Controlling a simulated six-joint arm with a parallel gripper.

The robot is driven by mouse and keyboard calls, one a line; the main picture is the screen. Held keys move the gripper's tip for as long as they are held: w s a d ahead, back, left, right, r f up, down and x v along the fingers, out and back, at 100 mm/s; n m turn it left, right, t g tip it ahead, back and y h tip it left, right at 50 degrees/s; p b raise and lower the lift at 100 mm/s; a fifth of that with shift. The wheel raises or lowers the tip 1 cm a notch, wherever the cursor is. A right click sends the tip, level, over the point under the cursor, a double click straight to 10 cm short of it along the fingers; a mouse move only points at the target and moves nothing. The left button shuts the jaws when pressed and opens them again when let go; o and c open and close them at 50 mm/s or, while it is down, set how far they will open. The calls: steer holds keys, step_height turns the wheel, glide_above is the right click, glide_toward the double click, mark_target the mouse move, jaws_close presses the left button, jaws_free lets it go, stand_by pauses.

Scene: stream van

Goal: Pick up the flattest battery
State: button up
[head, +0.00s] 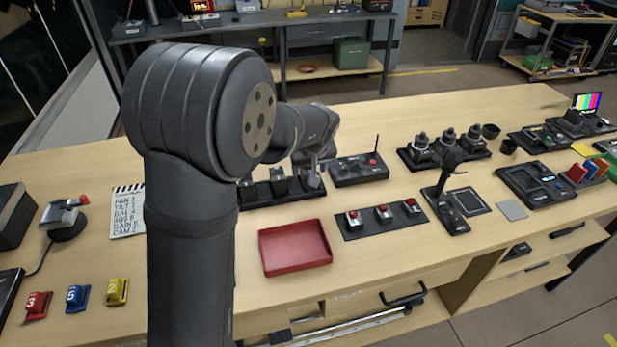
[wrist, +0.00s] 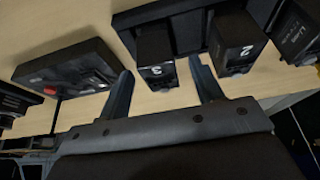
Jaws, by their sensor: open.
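Several black batteries stand in a black charger (head: 262,200) behind the red tray, partly hidden by my arm in the head view. In the wrist view, the battery marked 3 (wrist: 157,72) shows between my open fingers, and the battery marked 2 (wrist: 236,60) is just right of the right finger. Another black battery (wrist: 297,35) is at the right edge. My gripper (wrist: 163,84) is open and holds nothing. In the head view my gripper (head: 317,160) is over the right end of the charger. I cannot read any charge levels.
A black box with a red button and antenna (head: 358,170) stands close right of the charger. A red tray (head: 270,262) lies in front, with a red-switch panel (head: 347,232) beside it. Bare bench shows around the tray.

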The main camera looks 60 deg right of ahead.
steer(key=shift+x, duration=1.45)
steer(key=shift+d+r, duration=0.1)
steer(key=shift+c, duration=0.4)
steer(key=c, duration=1.2)
